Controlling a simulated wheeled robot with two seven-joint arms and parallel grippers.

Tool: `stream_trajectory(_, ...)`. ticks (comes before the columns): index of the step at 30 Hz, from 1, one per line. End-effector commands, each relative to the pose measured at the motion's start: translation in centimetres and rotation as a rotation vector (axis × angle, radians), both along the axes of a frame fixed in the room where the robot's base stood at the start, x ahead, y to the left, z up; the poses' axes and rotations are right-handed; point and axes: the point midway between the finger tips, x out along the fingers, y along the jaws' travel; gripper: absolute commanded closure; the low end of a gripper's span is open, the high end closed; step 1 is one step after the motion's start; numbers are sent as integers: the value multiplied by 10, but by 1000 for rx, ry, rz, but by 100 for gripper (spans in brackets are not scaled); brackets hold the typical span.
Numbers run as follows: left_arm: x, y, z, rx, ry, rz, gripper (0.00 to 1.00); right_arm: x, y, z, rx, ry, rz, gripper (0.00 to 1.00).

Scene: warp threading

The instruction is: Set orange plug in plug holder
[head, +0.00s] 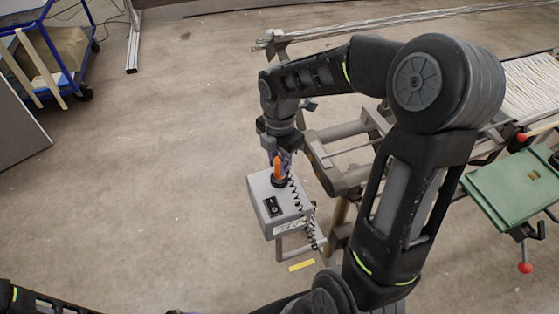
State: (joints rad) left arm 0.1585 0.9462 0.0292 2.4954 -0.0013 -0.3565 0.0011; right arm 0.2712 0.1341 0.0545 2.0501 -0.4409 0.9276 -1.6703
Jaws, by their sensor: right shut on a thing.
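The orange plug (277,168) is upright at the top of a grey box (257,187). My right gripper (283,157) points down from above and is shut on the orange plug, partly hiding it. A dark round piece (279,182) sits right under the plug on the box's far edge; it looks like the plug holder. I cannot tell whether the plug is inside it or just above. A black coiled cord (303,204) runs down the box's right side. Only part of my left arm shows at the lower left corner; its gripper is out of view.
The grey box has a black switch panel (272,206) on top and stands on a metal frame. A loom-like frame with pale threads (532,82) and a green plate (515,186) lie at right. A blue cart (66,62) stands upper left. The left floor is clear.

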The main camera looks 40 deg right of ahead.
Motion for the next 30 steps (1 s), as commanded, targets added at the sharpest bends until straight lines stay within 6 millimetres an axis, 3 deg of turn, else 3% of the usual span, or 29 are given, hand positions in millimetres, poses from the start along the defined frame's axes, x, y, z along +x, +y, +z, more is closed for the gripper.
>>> stream_trajectory(30, 0, 0, -5, 0, 0, 0, 29, 0, 0, -10, 0, 0, 0, 100)
